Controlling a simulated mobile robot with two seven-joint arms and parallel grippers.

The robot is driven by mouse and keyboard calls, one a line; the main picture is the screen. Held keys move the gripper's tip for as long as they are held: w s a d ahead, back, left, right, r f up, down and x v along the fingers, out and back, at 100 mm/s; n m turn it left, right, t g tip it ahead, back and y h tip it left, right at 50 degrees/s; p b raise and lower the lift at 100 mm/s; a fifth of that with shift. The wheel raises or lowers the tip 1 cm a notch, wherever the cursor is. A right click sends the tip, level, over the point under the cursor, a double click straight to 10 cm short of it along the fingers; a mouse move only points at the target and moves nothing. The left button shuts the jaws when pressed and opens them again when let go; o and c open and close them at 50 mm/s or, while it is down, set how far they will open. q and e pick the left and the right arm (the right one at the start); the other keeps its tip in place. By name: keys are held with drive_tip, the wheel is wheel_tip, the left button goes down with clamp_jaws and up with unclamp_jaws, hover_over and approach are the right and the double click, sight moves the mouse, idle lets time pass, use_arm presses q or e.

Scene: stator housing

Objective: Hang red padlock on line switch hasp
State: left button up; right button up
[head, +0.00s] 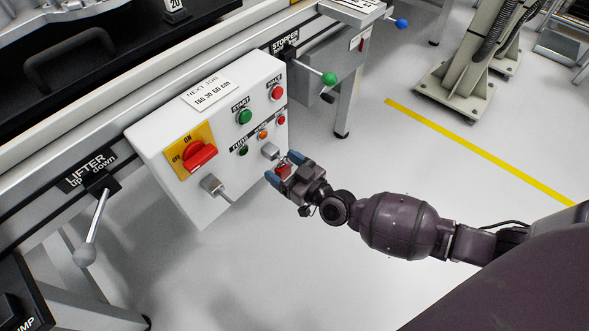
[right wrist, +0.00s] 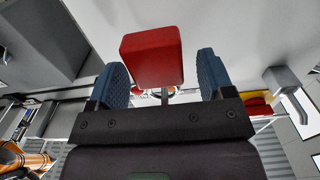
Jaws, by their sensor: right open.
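The red padlock (right wrist: 152,57) is between the two blue fingers of my right gripper (right wrist: 163,80), with gaps on both sides in the right wrist view. In the head view a small part of the padlock (head: 283,170) shows between the fingers of my open right gripper (head: 279,170). A grey bracket (head: 270,150) on the box is just above it; whether the shackle hangs on it is hidden. The line switch (head: 199,156) has a red knob on a yellow plate. Below it is its grey hasp (head: 211,185) with a protruding rod, empty. My left gripper is not in view.
The white control box (head: 220,195) carries several buttons, including green START (head: 244,116) and red HALT (head: 277,92). The LIFTER lever (head: 93,230) stands at left and the green-knobbed STOPPER lever (head: 328,79) at upper right. The floor below and right of the box is clear.

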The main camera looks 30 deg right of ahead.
drive_tip(key=shift+w+a, duration=0.2)
drive_tip(key=shift+w, duration=0.3)
drive_tip(key=c, duration=1.1)
drive_tip(key=shift+o, duration=0.2)
drive_tip(key=shift+s+r+p, duration=0.15)
drive_tip(key=shift+r+p, duration=0.4)
drive_tip(key=shift+r, duration=0.15)
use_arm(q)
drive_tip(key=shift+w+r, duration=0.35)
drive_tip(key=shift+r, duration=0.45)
use_arm(e)
drive_tip(key=shift+d, duration=0.1)
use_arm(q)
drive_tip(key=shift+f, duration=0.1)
use_arm(e)
drive_tip(key=shift+f, duration=0.1)
drive_tip(key=shift+s, duration=0.2)
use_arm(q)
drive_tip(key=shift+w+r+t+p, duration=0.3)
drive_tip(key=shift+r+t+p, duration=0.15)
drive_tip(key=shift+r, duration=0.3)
use_arm(e)
drive_tip(key=shift+v, duration=1.5)
